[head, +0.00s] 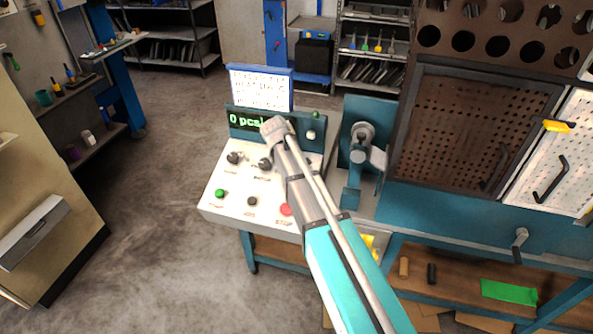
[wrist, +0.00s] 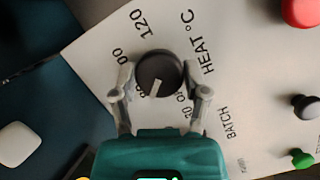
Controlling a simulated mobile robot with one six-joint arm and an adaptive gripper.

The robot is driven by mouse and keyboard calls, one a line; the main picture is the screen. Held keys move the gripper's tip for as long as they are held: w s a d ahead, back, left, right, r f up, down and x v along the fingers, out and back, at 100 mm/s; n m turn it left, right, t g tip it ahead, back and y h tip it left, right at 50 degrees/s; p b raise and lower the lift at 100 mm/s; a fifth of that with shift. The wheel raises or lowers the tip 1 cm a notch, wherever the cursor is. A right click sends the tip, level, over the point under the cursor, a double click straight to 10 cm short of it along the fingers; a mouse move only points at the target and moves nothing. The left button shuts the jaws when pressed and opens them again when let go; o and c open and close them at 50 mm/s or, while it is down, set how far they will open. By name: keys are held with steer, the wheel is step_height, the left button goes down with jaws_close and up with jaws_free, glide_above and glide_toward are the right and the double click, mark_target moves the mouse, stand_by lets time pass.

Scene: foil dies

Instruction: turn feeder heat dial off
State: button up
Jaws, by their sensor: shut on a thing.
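The heat dial (wrist: 158,75) is a round black knob with a pale pointer mark, on the white panel in the wrist view. Its pointer faces down and slightly left. The printed "HEAT °C" label is to its right, and scale numbers, one of them 120, surround it; some are partly covered. My gripper (wrist: 161,91) is shut on the dial, one grey finger on each side. In the head view my arm covers the heat dial and the fingertips, over the right part of the control panel (head: 213,208).
Two other dark knobs (head: 234,157) (head: 265,163) are left of my arm. A green button (head: 220,193), a black button (head: 252,201) and a red button (head: 286,209) line the panel's front. A display (head: 245,120) stands behind, and a crank mechanism (head: 362,135) at right.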

steer(key=n+t, duration=0.1)
steer(key=n, duration=0.4)
steer(key=shift+s+n+t+h+b, duration=0.1)
steer(key=shift+n+t+h+b, duration=0.2)
steer(key=shift+t+h+b, duration=0.1)
steer(key=shift+n+t, duration=0.6)
steer(key=shift+n, duration=1.3)
steer(key=o, duration=1.1)
steer(key=shift+m, duration=0.3)
